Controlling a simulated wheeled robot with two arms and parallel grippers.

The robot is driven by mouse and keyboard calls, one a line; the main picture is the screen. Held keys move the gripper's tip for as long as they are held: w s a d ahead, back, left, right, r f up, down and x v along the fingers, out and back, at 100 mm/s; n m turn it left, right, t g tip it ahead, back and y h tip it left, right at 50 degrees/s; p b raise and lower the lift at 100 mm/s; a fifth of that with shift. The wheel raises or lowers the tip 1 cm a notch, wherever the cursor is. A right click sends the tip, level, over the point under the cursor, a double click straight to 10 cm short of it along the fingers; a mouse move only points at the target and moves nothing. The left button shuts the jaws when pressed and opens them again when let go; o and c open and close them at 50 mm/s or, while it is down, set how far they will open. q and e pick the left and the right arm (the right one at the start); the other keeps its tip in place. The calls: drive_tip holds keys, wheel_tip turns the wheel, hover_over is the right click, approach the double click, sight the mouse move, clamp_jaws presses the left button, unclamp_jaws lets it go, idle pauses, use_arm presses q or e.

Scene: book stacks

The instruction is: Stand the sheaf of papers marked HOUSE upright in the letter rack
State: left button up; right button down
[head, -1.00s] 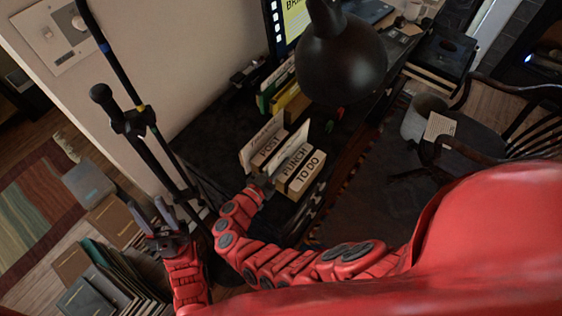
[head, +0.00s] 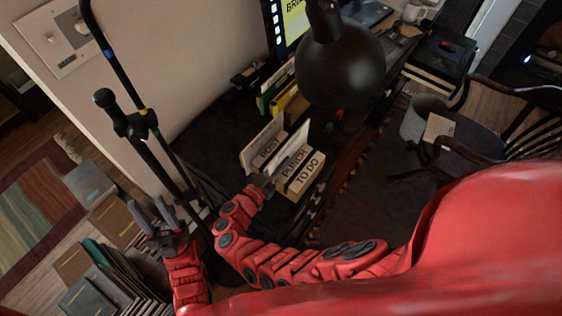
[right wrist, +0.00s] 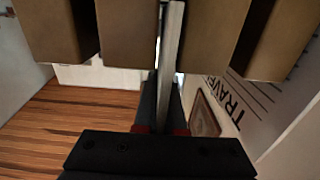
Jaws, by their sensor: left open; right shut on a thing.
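A thin pale sheaf (right wrist: 171,65) is edge-on between the dark fingers of my right gripper (right wrist: 166,112) in the right wrist view. It reaches up between tan blocks. No HOUSE mark is readable. In the head view, my right gripper (head: 267,184) is mostly hidden at the end of its red arm, beside tan holders labelled POST, PUNCH (head: 294,160) and TO DO (head: 305,174). These look like the letter rack, with pale sheets (head: 262,145) standing among them. My left gripper (head: 158,212) is open and empty, at lower left beside a black pole.
A black lamp (head: 340,68) hangs over the desk. Green and yellow folders (head: 285,98) stand behind the holders. Books (head: 110,285) stand on the floor at lower left. A wooden chair (head: 500,130) and a grey bin (head: 424,116) are at right.

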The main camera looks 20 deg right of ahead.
sight(281, 154)
drive_tip(key=shift+r+p, duration=2.25)
drive_tip(key=shift+r, duration=0.15)
drive_tip(key=shift+f+b, duration=3.15)
drive_tip(key=shift+f, duration=0.3)
drive_tip(key=c, duration=0.9)
unclamp_jaws()
drive_tip(key=shift+r, duration=0.1)
